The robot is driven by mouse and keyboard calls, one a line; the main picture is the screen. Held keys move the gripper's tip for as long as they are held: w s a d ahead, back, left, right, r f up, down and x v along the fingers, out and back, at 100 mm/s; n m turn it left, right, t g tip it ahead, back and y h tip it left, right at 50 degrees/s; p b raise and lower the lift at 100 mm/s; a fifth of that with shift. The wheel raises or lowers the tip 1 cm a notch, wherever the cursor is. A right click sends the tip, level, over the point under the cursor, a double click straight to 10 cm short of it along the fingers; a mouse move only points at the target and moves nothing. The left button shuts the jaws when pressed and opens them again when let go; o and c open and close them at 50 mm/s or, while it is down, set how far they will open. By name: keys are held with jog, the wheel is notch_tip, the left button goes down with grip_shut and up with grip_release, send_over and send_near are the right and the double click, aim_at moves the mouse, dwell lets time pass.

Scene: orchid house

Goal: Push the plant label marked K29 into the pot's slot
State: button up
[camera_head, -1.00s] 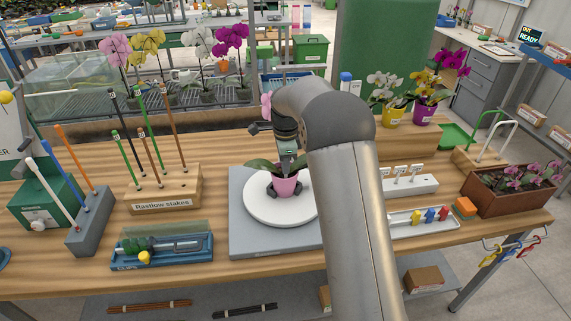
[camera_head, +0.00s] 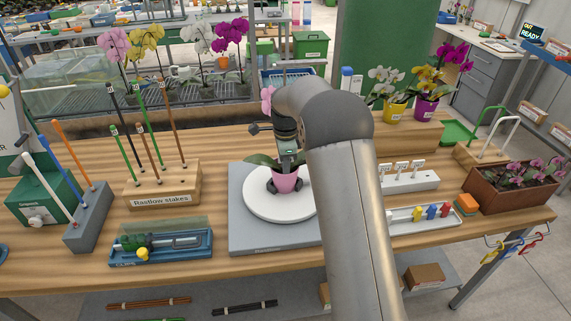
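The pink pot (camera_head: 285,183) with a small orchid stands on the white round turntable (camera_head: 262,208). My gripper (camera_head: 286,165) is over the pot, pointing down. My own arm hides much of it, and its fingertips and anything between them are too small to make out. The pot's slot and the K29 label cannot be picked out. Several white labels (camera_head: 403,168) stand in a white holder (camera_head: 415,181) to the right of my arm; their markings are not readable.
A stake block (camera_head: 160,190) and a blue tool tray (camera_head: 160,246) lie to the left. Bare table (camera_head: 215,150) lies behind the turntable.

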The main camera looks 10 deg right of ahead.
jog(key=shift+s+f, duration=0.2)
jog(key=shift+s, duration=0.1)
notch_tip(320, 180, up, 18)
jog(key=b, duration=0.1)
jog(key=shift+w, duration=0.2)
jog(key=shift+f, duration=0.1)
